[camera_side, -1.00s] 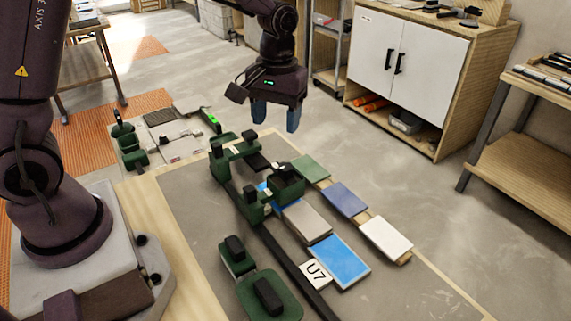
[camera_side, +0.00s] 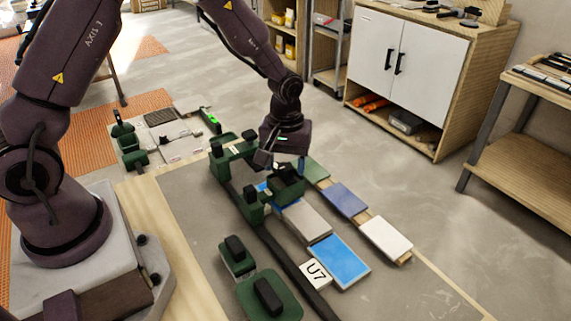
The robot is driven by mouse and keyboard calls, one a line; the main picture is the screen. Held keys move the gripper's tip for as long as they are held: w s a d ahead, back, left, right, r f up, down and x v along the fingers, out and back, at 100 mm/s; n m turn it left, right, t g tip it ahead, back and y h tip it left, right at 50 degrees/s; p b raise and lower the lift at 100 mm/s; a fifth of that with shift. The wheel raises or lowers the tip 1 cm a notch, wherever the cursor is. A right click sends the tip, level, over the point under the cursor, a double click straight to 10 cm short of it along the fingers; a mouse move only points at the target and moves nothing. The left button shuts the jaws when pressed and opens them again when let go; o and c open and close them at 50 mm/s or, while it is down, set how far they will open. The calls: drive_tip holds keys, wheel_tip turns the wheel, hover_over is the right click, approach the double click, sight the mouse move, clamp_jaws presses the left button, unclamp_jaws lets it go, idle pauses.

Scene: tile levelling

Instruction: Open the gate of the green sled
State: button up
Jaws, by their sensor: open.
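The green sled (camera_side: 256,213) straddles the dark rail on the work table, left of the row of tiles. Its gate is not clearly distinguishable; a dark block (camera_side: 287,187) sits at the sled's right front part. My gripper (camera_side: 284,168) is low over the sled's right side, pointing down just behind that block. It is open. Its fingertips are partly hidden by the sled, so I cannot tell whether they touch it.
A blue tile (camera_side: 339,262), a grey tile (camera_side: 306,221), a dark blue tile (camera_side: 343,199) and a white tile (camera_side: 386,238) lie right of the rail (camera_side: 290,265). Green handled tools (camera_side: 268,297) stand at the front left.

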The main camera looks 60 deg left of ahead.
drive_tip(key=shift+f, duration=0.55)
drive_tip(key=c, duration=0.9)
drive_tip(key=shift+c, duration=0.2)
